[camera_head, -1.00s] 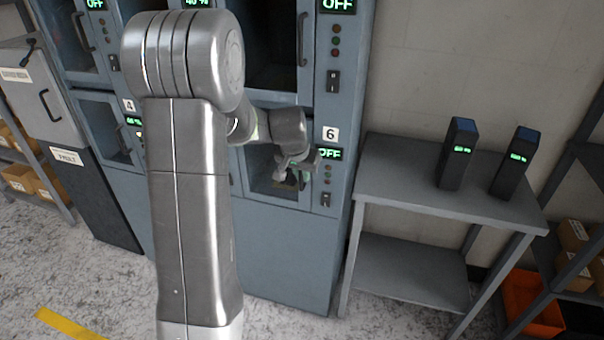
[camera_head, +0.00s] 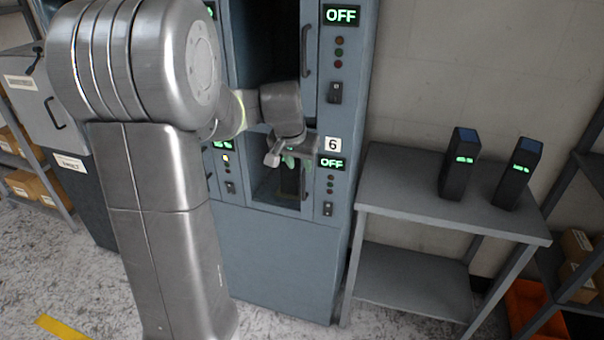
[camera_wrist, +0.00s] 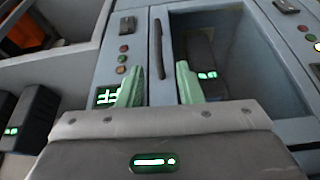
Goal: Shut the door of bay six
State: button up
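Bay six is the lower right bay of the blue-grey cabinet, under the "6" label (camera_head: 332,144). Its door (camera_head: 276,203) has a dark window and a dark handle (camera_wrist: 158,48) on the edge near the control strip. The door looks flush or nearly flush with the front; I cannot tell if a gap is left. A dark battery (camera_wrist: 201,62) with a green display shows inside. My gripper (camera_head: 288,160) is in front of this door. In the wrist view its green fingers (camera_wrist: 158,66) are apart, one on each side of the handle's line, holding nothing; contact is unclear.
Bay six's display (camera_head: 331,163) reads OFF. A grey side table (camera_head: 400,190) stands right of the cabinet with two dark batteries (camera_head: 460,165) (camera_head: 517,175). A shelf rack is at the far right. Bare floor lies in front. My arm hides part of the cabinet.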

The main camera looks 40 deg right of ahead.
aim_at(304, 182)
jog(key=v, duration=0.4)
jog(key=shift+f, duration=0.1)
jog(key=x, duration=1.3)
jog(key=shift+d+f+b, duration=0.1)
jog(key=shift+f+b, duration=0.2)
jog(key=shift+f, duration=0.05)
